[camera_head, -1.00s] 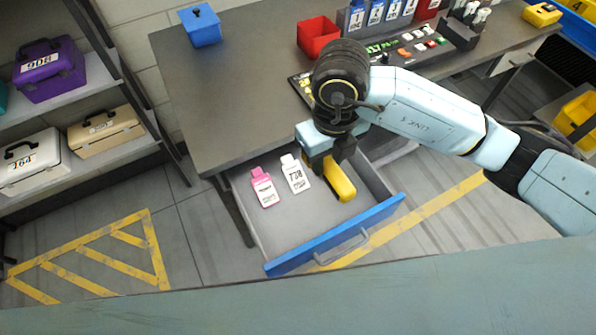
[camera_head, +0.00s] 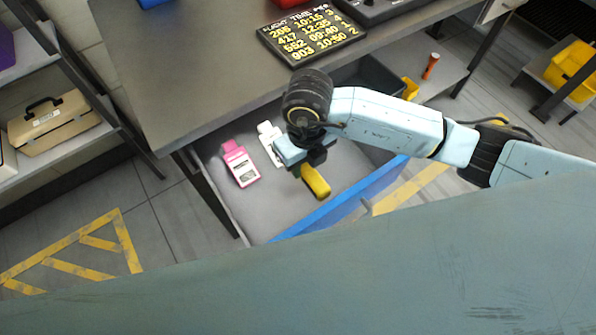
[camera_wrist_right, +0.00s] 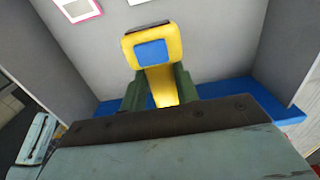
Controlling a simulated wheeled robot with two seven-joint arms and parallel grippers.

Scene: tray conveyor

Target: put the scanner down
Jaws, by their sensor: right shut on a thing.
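The scanner (camera_head: 315,181) is yellow and hangs from my right gripper (camera_head: 306,164), over or inside the open drawer. In the right wrist view the scanner (camera_wrist_right: 151,52) shows a blue window on its head, and its handle sits between the two fingers of the right gripper (camera_wrist_right: 158,92). I cannot tell whether the scanner touches the drawer floor. The drawer (camera_head: 288,212) is grey with a blue front. My left gripper is not in view.
A pink tag (camera_head: 240,163) and a white tag (camera_head: 268,138) lie in the drawer, left of the scanner. The desk (camera_head: 200,75) with a flight board (camera_head: 311,34) stands behind. A shelf with a tan case (camera_head: 52,120) is at left.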

